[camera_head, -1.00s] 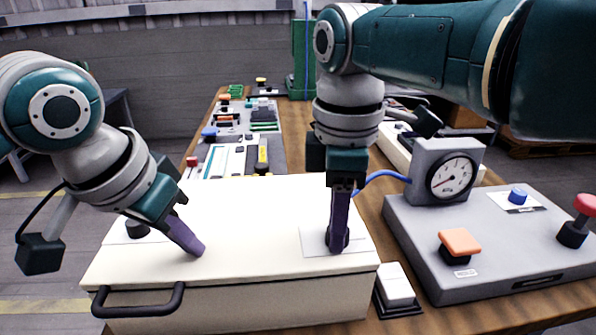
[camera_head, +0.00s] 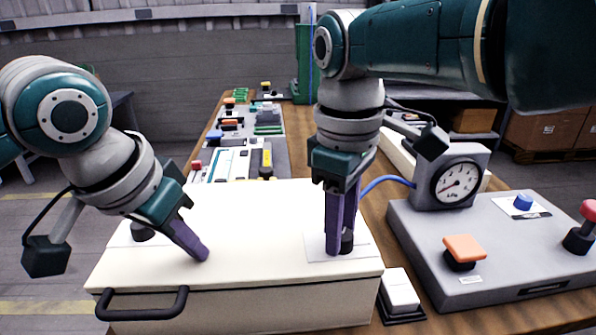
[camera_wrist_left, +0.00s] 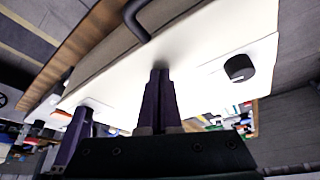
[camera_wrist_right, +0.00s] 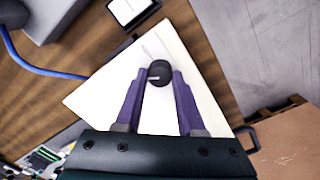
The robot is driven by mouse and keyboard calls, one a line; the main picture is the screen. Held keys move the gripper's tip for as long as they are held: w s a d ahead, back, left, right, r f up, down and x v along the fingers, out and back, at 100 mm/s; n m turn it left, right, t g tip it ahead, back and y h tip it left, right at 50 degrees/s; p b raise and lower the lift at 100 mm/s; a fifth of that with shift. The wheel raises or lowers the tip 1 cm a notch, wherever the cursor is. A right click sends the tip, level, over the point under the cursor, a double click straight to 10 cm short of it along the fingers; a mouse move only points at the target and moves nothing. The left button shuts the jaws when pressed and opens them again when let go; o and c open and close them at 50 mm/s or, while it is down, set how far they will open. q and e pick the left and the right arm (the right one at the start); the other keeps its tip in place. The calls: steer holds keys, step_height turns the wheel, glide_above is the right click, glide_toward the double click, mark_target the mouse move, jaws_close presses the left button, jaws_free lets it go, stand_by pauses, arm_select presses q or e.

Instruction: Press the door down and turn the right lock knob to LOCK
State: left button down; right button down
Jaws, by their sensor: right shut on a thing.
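The cream door (camera_head: 230,240) lies flat as the lid of a box, with a dark handle (camera_head: 140,305) at its front. My left gripper (camera_head: 206,256) is shut and empty, its fingertips on or just above the lid's left-middle; its fingers show together in the left wrist view (camera_wrist_left: 158,100). The right lock knob (camera_wrist_right: 160,72) is small, round and black with a white pointer line, on a white plate (camera_head: 320,246). My right gripper (camera_head: 340,248) points down and is shut on this knob. The left knob (camera_wrist_left: 239,68) is black, behind my left gripper. Plate lettering is unreadable.
A white rocker switch (camera_head: 400,290) stands right of the box. A grey panel (camera_head: 490,240) carries a gauge (camera_head: 458,182), an orange button (camera_head: 464,248) and a red-topped lever (camera_head: 582,225). A blue hose (camera_head: 385,182) runs behind my right gripper. Boards with parts fill the bench behind.

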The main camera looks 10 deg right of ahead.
steer(key=shift+w, duration=0.1)
stand_by(0.4)
steer(key=c, duration=0.5)
jaws_free()
steer(key=shift+r, duration=0.1)
step_height(320, 180, up, 12)
steer(key=shift+s+a, duration=0.2)
steer(key=shift+s, duration=0.05)
